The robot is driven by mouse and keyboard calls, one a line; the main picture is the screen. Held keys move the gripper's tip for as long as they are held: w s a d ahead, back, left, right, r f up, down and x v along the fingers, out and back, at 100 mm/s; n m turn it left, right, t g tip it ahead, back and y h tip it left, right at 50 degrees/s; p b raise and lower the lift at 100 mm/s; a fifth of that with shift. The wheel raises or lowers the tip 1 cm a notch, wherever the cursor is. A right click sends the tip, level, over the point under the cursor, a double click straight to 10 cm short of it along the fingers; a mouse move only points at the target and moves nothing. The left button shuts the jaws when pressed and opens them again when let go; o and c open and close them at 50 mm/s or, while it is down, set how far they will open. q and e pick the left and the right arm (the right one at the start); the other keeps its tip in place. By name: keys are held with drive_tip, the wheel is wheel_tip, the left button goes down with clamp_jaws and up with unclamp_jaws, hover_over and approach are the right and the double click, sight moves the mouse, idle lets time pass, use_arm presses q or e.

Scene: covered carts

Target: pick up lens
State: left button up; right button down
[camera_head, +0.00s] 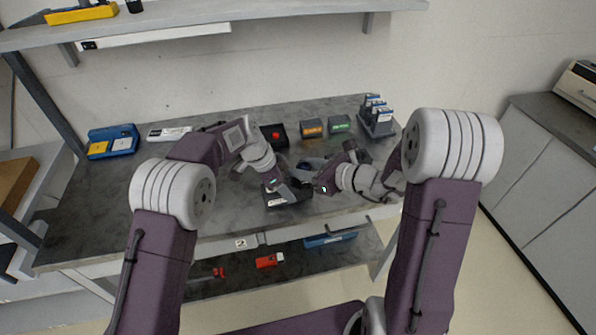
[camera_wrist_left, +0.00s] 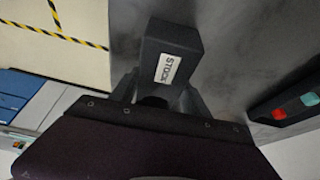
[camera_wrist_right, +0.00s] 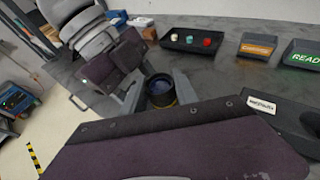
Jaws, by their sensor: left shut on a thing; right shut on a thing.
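The lens (camera_wrist_right: 160,92), a short dark cylinder with bluish glass and a yellow ring, sits between the fingers of my right gripper (camera_wrist_right: 160,100) in the right wrist view. That gripper is shut on it. In the head view my right gripper (camera_head: 320,186) is over the front middle of the bench, and the lens is hard to make out there. My left gripper (camera_wrist_left: 160,92) is shut on a black block (camera_wrist_left: 172,48) with a white STOCK label in the left wrist view. In the head view my left gripper (camera_head: 284,188) is close to the right one.
A dark tray (camera_wrist_right: 176,42) holding small coloured pieces stands behind, beside an orange-labelled box (camera_wrist_right: 257,46) and a green-labelled box (camera_wrist_right: 303,54). A rack (camera_head: 378,122) stands at the bench's back right. A blue bin (camera_head: 112,133) is at the left. The bench's left part is mostly clear.

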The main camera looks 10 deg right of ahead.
drive_tip(key=s+d, duration=1)
drive_tip(key=s, duration=0.3)
drive_tip(key=shift+d, duration=0.15)
drive_tip(key=shift+w, duration=0.1)
use_arm(q)
drive_tip(key=o, duration=1.5)
drive_tip(key=v, duration=1.2)
drive_tip(key=shift+d, duration=0.1)
